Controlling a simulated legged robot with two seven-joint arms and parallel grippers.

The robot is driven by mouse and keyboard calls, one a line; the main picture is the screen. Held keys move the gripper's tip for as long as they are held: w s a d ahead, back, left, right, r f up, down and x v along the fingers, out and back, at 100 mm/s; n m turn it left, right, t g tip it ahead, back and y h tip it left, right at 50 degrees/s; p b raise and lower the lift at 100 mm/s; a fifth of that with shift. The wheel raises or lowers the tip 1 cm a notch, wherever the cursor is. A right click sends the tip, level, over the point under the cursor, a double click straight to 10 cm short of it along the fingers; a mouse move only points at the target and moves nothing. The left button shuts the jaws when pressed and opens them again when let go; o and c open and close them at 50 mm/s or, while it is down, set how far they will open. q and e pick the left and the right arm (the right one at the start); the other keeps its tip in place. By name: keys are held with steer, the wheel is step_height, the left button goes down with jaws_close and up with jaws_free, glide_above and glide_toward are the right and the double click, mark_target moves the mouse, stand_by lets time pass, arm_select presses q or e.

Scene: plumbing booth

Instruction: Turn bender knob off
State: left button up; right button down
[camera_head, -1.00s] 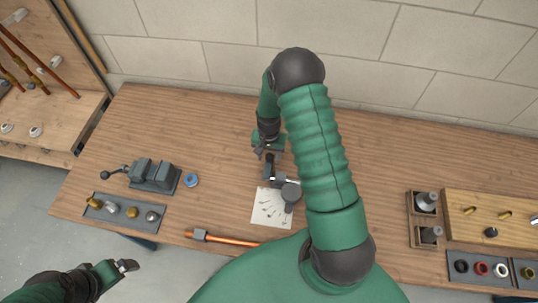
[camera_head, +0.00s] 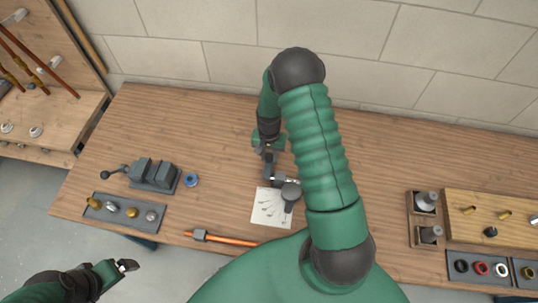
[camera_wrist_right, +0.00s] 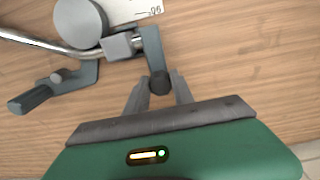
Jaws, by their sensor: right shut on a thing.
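The grey bender (camera_head: 289,191) stands on the workbench over a white sheet, partly covered by my right arm. In the right wrist view its round grey wheel (camera_wrist_right: 81,22), a bent silver tube and a flat grey arm (camera_wrist_right: 153,45) show. At the end of that arm is a dark round knob (camera_wrist_right: 160,83). My right gripper (camera_wrist_right: 160,88) is shut on the knob, with one finger on each side. In the head view the right gripper (camera_head: 268,152) is small and dark, behind the bender. My left gripper (camera_head: 127,265) hangs off the bench's front edge at lower left; its opening is unclear.
A white sheet (camera_head: 266,211) with drawings lies beneath the bender. A copper pipe (camera_head: 232,239) lies along the front edge. A vise (camera_head: 154,174), a blue ring (camera_head: 191,180) and a tray of fittings (camera_head: 122,222) are at left. Wooden holders (camera_head: 421,240) stand at right.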

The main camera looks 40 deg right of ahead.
steer(key=shift+w+d+m, duration=0.1)
steer(key=shift+w+m, duration=0.05)
steer(key=shift+m, duration=0.25)
stand_by(0.5)
steer(key=m, duration=0.3)
steer(key=shift+w+r+m+b, duration=0.1)
steer(key=shift+m+b, duration=0.2)
steer(key=m, duration=0.3)
steer(key=shift+m, duration=0.3)
steer(key=m+p, duration=0.1)
steer(key=m, duration=0.4)
steer(key=shift+w+r, duration=0.1)
steer(key=shift+m+p, duration=0.6)
steer(key=shift+m, duration=1.9)
steer(key=c, duration=1.5)
jaws_free()
steer(key=o, duration=0.4)
steer(key=shift+f, duration=0.2)
